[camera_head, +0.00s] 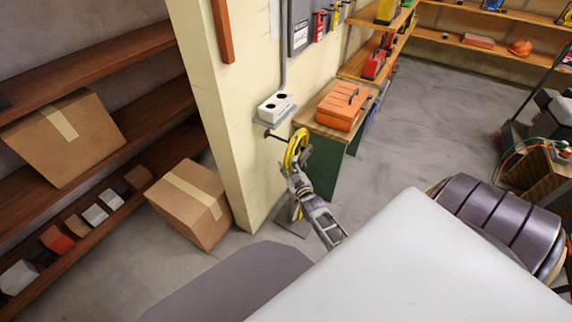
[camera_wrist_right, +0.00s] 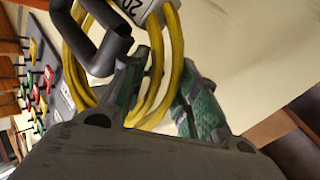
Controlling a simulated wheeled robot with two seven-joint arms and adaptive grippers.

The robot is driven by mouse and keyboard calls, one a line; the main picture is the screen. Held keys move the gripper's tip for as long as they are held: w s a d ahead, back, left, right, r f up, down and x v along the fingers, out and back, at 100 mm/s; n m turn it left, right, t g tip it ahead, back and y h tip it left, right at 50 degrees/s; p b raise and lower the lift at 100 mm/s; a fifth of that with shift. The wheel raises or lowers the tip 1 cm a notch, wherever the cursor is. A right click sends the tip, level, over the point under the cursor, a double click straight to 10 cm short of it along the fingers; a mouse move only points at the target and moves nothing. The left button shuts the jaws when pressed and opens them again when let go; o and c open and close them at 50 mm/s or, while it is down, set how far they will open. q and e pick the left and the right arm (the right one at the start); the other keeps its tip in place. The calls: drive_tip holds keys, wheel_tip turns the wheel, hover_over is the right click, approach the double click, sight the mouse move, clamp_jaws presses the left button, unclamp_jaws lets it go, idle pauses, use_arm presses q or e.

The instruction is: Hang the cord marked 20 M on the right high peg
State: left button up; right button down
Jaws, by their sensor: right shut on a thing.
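The yellow cord (camera_head: 297,147) is a coil beside the cream wall pillar. In the right wrist view the cord (camera_wrist_right: 174,60) carries a white tag (camera_wrist_right: 136,8) reading "20"; the rest of the tag is cut off. My right gripper (camera_head: 300,172) is shut on the lower part of the coil, which sits between its green finger pads. A dark peg (camera_head: 274,136) sticks out of the pillar and meets the left side of the coil. In the wrist view a thick black bent peg (camera_wrist_right: 104,52) crosses the coil; I cannot tell whether the loop is around it. My left gripper is not in view.
A white socket box (camera_head: 277,106) is on the pillar just above the peg. An orange toolbox (camera_head: 341,106) stands on a green bench to the right. A cardboard box (camera_head: 190,205) lies left of the pillar. Open floor (camera_head: 425,120) stretches to the right.

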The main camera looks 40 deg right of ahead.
drive_tip(key=shift+s+d+f+p, duration=0.1)
drive_tip(key=shift+s+d+p, duration=0.2)
drive_tip(key=shift+s, duration=0.3)
drive_tip(key=shift+s+d+r+p, duration=0.1)
drive_tip(key=shift+s+d+p, duration=0.15)
drive_tip(key=shift+s, duration=0.35)
drive_tip(key=shift+s+d+f+p, duration=0.1)
drive_tip(key=shift+s+d+p, duration=0.2)
drive_tip(key=shift+s, duration=0.3)
idle(0.9)
